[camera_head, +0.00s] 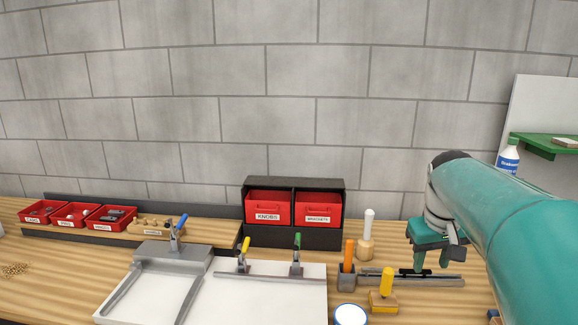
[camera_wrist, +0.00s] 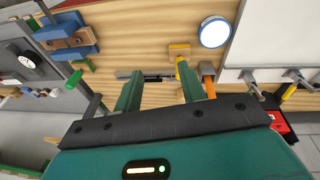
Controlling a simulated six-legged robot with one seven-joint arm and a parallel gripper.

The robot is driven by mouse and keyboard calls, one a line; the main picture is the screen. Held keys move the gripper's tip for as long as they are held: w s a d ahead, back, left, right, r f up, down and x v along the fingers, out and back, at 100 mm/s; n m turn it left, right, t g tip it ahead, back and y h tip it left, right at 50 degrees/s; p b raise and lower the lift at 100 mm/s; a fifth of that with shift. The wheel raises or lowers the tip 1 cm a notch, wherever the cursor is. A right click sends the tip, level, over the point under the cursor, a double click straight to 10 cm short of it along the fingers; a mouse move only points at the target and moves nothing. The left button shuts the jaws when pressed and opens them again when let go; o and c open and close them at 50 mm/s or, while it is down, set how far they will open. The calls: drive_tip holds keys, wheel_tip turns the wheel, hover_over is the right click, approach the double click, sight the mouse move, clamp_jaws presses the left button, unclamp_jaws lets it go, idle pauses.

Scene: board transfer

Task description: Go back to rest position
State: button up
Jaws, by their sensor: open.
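My teal arm reaches in from the right in the head view, with my gripper (camera_head: 432,264) pointing down above the right part of the wooden bench (camera_head: 225,262). In the wrist view my gripper (camera_wrist: 160,88) shows two green fingers spread apart, with nothing held between them. A grey metal bar with a black middle part (camera_head: 440,280) lies below the fingers; it also shows past the fingertips in the wrist view (camera_wrist: 158,76). Whether the fingers touch it cannot be told.
Left of my gripper stand a white-handled tool (camera_head: 367,228), an orange-handled tool (camera_head: 348,256), a yellow block (camera_head: 383,300) and a round white-topped container (camera_head: 350,316). A black rack with red bins (camera_head: 293,183) stands behind. A white fixture with clamps (camera_head: 262,300) fills the front middle.

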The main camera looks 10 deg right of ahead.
drive_tip(key=s+a+f+t, duration=0.1)
drive_tip(key=s+a+f, duration=0.2)
drive_tip(key=s+a, duration=0.4)
drive_tip(key=s+a+f+n+t+y, duration=0.1)
drive_tip(key=s+a+f+t, duration=0.1)
drive_tip(key=s+a, duration=0.6)
drive_tip(key=a+f, duration=0.1)
drive_tip(key=a, duration=0.3)
drive_tip(key=shift+a+f+t+y, duration=0.25)
drive_tip(key=shift+a+t+y, duration=0.05)
drive_tip(key=shift+a, duration=0.05)
